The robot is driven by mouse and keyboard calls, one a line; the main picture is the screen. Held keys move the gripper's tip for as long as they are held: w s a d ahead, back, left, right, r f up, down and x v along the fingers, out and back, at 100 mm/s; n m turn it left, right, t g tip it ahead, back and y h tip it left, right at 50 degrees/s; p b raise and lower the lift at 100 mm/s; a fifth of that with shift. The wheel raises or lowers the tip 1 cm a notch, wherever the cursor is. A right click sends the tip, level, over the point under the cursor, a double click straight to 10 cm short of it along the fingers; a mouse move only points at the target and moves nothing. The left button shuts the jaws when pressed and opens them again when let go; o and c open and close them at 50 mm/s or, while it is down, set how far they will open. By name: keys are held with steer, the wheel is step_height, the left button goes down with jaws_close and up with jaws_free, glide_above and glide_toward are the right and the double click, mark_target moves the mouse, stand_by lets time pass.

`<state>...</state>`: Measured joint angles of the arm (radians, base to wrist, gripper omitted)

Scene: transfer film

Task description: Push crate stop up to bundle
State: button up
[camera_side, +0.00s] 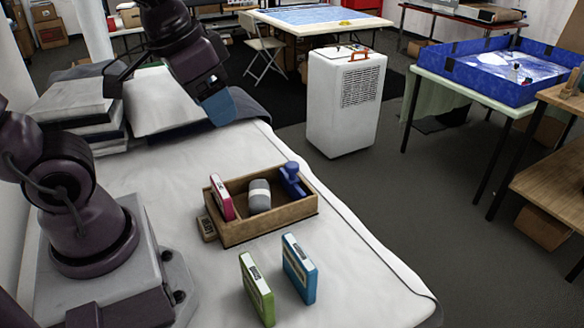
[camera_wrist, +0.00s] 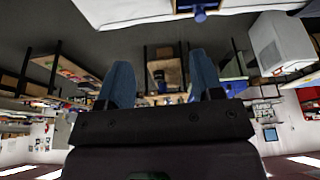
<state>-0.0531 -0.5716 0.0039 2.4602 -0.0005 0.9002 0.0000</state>
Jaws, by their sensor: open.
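A wooden crate (camera_side: 268,226) stands on the white-covered table. The blue piece with a round knob (camera_side: 291,180), which looks like the crate stop, is at its right end. A grey wrapped roll (camera_side: 259,196), which looks like the bundle, sits mid-crate, with a gap between it and the blue piece. A pink-red case (camera_side: 221,198) leans at the left end. My gripper (camera_side: 217,106) is raised beyond the crate, apart from it. In the wrist view its two blue fingers (camera_wrist: 162,78) are spread and empty; the blue knob (camera_wrist: 200,15) shows at the top edge.
A green case (camera_side: 256,289) and a blue case (camera_side: 299,268) stand upright in front of the crate. A small brown block (camera_side: 207,229) lies at its left side. Grey stacked slabs (camera_side: 75,105) and a pale cushion-like object (camera_side: 160,103) are at the back left. The table's right side is clear.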

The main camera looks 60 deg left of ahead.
steer(key=w+a+f+n+g, duration=0.2)
steer(key=w+a+f+g, duration=0.15)
steer(key=w, duration=0.35)
steer(key=n, duration=0.6)
glide_toward(292, 164)
steer(key=shift+g, duration=0.25)
step_height(292, 164, down, 10)
steer(key=shift+w+r, duration=0.15)
